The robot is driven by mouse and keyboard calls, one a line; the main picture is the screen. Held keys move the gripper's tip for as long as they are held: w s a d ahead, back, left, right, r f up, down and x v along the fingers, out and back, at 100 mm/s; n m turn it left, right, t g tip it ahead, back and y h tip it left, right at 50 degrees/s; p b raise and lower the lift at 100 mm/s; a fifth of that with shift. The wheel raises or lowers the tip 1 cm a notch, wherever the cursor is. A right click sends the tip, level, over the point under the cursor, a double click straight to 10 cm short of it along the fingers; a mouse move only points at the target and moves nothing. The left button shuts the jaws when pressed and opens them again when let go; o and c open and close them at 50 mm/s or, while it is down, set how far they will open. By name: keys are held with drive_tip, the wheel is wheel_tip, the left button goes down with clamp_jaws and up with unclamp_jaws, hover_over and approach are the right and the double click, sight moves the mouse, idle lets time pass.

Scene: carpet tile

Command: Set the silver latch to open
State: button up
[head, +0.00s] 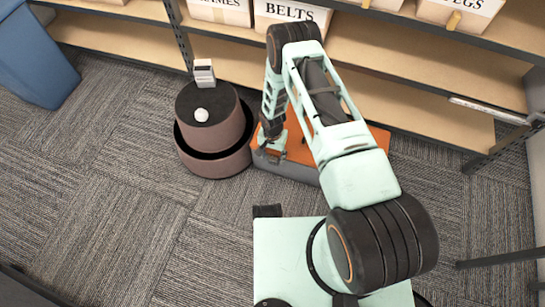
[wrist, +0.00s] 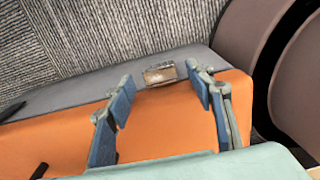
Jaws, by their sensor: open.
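A low box has an orange top (head: 372,143) and a grey front side. The same orange top (wrist: 170,125) fills the middle of the wrist view, with the grey side (wrist: 75,97) beyond it. A small silver latch (wrist: 159,75) sits at the edge where orange meets grey. Its setting is hard to read. My gripper (head: 270,148) is over the left part of the box. In the wrist view my gripper (wrist: 162,92) is open, its blue-grey fingers apart on either side of the latch, with nothing between them gripped. The latch cannot be made out in the head view.
A round brown stepped stool (head: 213,150) stands close to the box's left, with a white ball (head: 201,115) and a small grey-white box (head: 204,82) on it. Shelves (head: 390,85) with labelled bins are behind. A blue bin (head: 35,60) is far left. Carpet in front is clear.

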drive_tip(key=shift+f, duration=0.3)
clamp_jaws()
idle(0.3)
